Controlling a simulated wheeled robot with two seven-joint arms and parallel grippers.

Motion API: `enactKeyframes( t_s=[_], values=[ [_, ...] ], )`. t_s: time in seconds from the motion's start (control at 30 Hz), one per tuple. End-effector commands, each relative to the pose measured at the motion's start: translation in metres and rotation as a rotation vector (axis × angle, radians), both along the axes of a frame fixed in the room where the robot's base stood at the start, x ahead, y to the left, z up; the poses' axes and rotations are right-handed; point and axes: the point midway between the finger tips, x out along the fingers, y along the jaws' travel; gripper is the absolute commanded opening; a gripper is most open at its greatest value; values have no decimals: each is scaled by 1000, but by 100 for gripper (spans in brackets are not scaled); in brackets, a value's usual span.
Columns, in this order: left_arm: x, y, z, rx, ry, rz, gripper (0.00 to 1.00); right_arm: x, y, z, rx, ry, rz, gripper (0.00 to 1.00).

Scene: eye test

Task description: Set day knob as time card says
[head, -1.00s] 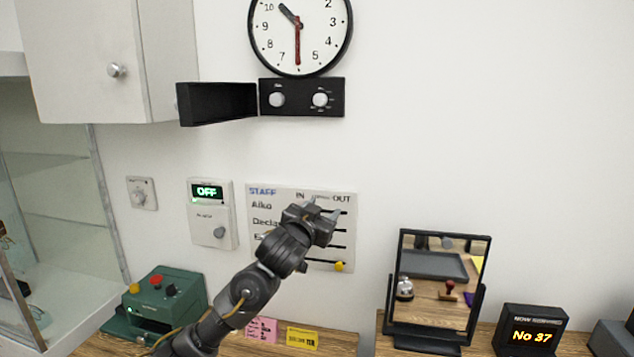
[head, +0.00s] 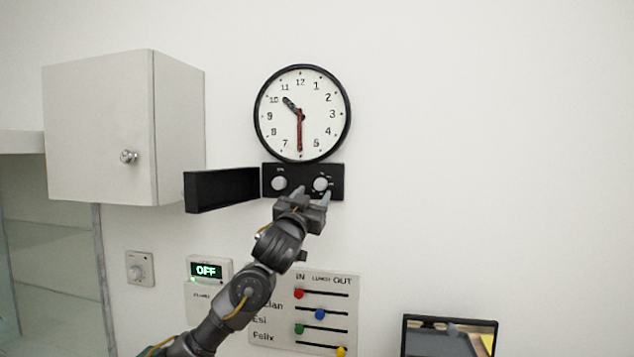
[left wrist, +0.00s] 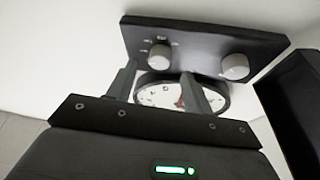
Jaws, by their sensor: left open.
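A black panel (head: 301,182) with two pale round knobs sits under the wall clock. The left knob (head: 279,184) and right knob (head: 320,184) have labels too small to read, so I cannot tell which is the day knob. My left gripper (head: 312,194) is open just below the right knob. In the left wrist view the scene is turned over; the same right knob (left wrist: 160,55) appears between and beyond the open fingers (left wrist: 158,74), with no clear contact. The other knob (left wrist: 235,67) is off to the right. No time card is in view now.
The round clock (head: 301,113) hangs above the panel. A black flap (head: 222,190) stands open at the panel's left. A white cabinet (head: 125,128) is further left. The staff board (head: 340,312) and an OFF display (head: 206,271) are below.

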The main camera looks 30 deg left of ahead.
Motion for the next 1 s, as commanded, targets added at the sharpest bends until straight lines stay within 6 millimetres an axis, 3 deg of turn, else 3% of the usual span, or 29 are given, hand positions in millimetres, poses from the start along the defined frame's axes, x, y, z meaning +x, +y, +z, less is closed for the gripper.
enactKeyframes(
  t_s=[0.03,0.23,0.63,0.9,1.0],
  values=[
    [8,2,8,-1,3,1,51,0,0,10,0,0,0,36],
    [29,6,14,-1,2,1,51,0,0,20,0,0,0,36],
    [35,7,14,0,0,0,51,0,0,21,0,0,0,36],
    [35,7,14,0,0,0,16,0,0,21,0,0,0,36],
    [35,7,14,0,0,0,7,0,0,21,0,0,0,36]
  ],
)
